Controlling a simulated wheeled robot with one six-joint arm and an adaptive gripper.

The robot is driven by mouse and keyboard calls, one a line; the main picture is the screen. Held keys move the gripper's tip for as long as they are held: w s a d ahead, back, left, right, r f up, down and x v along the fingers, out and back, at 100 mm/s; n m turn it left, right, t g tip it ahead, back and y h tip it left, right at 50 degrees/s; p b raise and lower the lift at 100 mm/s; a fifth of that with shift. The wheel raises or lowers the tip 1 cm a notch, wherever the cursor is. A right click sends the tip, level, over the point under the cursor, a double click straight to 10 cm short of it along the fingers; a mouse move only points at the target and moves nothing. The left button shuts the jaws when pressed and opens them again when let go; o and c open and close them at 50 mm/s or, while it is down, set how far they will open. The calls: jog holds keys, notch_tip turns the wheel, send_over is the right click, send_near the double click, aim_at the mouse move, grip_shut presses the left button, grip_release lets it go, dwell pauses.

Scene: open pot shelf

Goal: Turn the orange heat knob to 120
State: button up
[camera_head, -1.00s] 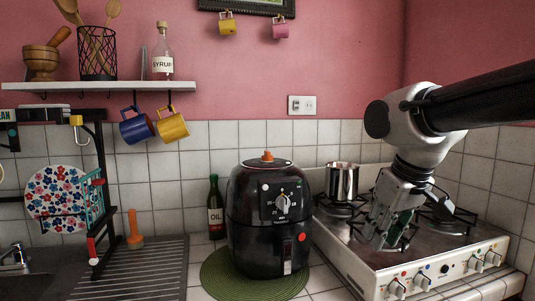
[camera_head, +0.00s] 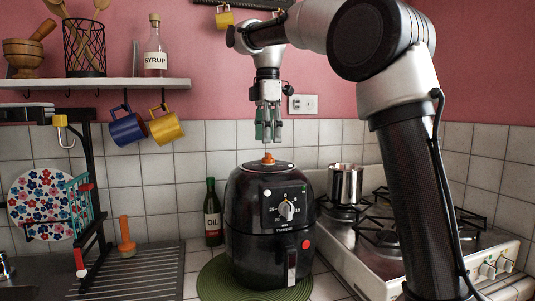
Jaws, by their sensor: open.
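The orange heat knob (camera_head: 268,158) sits on the top of the black air fryer (camera_head: 262,228), which stands on a green round mat (camera_head: 218,279). The number marks around the orange knob are too small to read.
A stove (camera_head: 460,240) with a steel pot (camera_head: 346,184) is at the right, partly behind my arm. An oil bottle (camera_head: 212,212) stands left of the fryer. Blue (camera_head: 130,128) and yellow (camera_head: 166,126) mugs hang under the shelf (camera_head: 95,84).

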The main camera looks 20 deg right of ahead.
aim_at(268, 153)
jog(key=shift+f, duration=2.8)
jog(key=c, duration=1)
jog(key=shift+m, duration=0.3)
jog(key=m, duration=0.6)
jog(key=shift+m, duration=0.3)
jog(key=m, duration=0.5)
jog(key=shift+m, duration=0.4)
